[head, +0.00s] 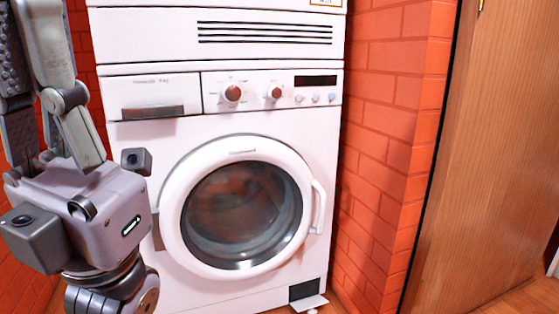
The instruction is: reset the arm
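My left gripper (33,55) is at the far left, with its grey body low and its fingers pointing up. The fingers overlap in this view and their upper ends reach the top edge, so I cannot tell whether they are open or shut. No held object shows between the visible parts. The gripper is in front of the left side of a white washing machine (225,125) and hides part of it. My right gripper is not in view.
The washing machine's round door (170,215) is closed, with its handle (318,207) on the right. A small flap (310,302) stands open at the bottom right. Orange brick walls (385,95) flank the machine. A wooden door (490,150) stands at the right.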

